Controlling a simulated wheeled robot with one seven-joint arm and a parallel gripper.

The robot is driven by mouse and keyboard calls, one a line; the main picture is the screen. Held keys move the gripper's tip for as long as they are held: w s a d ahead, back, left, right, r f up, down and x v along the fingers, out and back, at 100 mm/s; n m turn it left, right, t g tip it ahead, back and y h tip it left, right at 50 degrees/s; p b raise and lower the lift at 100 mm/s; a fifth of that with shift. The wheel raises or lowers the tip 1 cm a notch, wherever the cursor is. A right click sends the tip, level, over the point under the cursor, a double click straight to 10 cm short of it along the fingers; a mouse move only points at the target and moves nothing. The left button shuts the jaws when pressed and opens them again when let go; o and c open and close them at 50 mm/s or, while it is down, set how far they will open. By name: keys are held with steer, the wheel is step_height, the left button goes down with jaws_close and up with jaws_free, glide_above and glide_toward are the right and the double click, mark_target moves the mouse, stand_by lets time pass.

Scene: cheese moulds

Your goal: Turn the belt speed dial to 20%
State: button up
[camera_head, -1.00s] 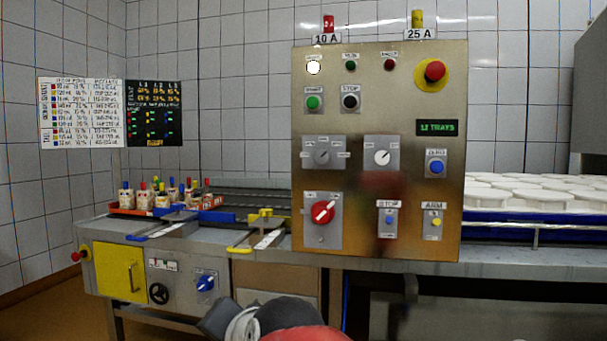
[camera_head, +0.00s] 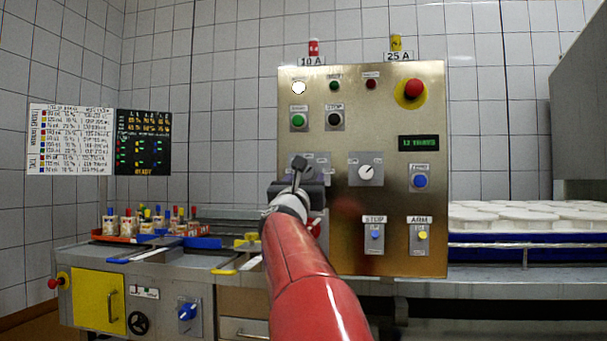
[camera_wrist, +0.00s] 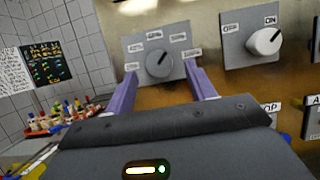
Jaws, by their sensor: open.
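My gripper (camera_wrist: 162,73) is open, with one purple finger on each side of the dial's lower part in that view. I cannot tell whether the fingers touch it. In the head view my gripper (camera_head: 298,167) covers most of the dial's plate (camera_head: 322,162).
A white knob (camera_wrist: 264,41) on a separate plate is to the right of the dial. The steel panel (camera_head: 340,100) also carries a red stop button (camera_head: 413,88), a blue button (camera_head: 420,181) and several lamps. Small bottles (camera_head: 150,222) stand at the left.

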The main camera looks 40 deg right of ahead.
mark_target(307, 173)
steer(key=shift+p+x, duration=0.4)
steer(key=shift+x, duration=1)
steer(key=shift+w, duration=0.1)
steer(key=c, duration=1)
steer(key=shift+o, duration=0.2)
